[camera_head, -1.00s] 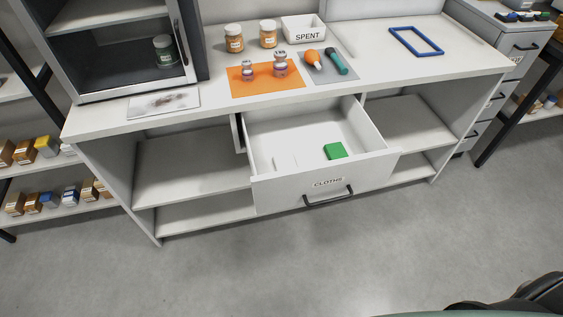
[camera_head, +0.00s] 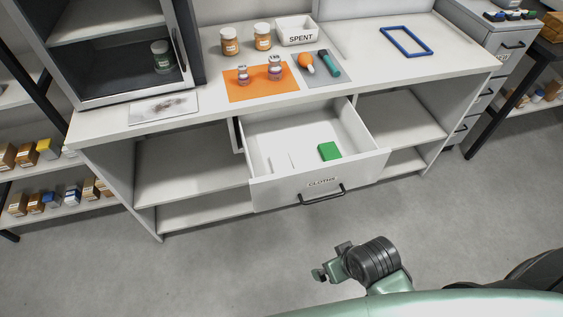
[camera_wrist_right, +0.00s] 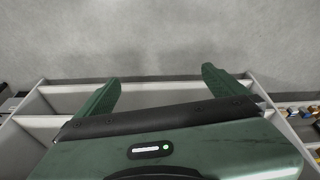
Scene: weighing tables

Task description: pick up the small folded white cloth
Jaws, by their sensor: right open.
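The small folded white cloth (camera_head: 283,163) lies in the left part of the open white drawer (camera_head: 262,194), which is labelled CLOTHS. It is hard to tell from the drawer's pale floor. A folded green cloth (camera_head: 329,151) lies to its right in the same drawer. My right gripper (camera_wrist_right: 162,92) shows in the right wrist view with its two green fingers wide apart and nothing between them. In the head view, part of my right arm shows at the bottom, apart from the drawer. My left gripper is not in view.
The bench top (camera_head: 375,72) above the drawer holds jars, vials on an orange mat (camera_head: 250,91), a SPENT bin (camera_head: 297,33) and a blue frame (camera_head: 405,41). Open shelves flank the drawer. The grey floor (camera_head: 200,275) in front is clear.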

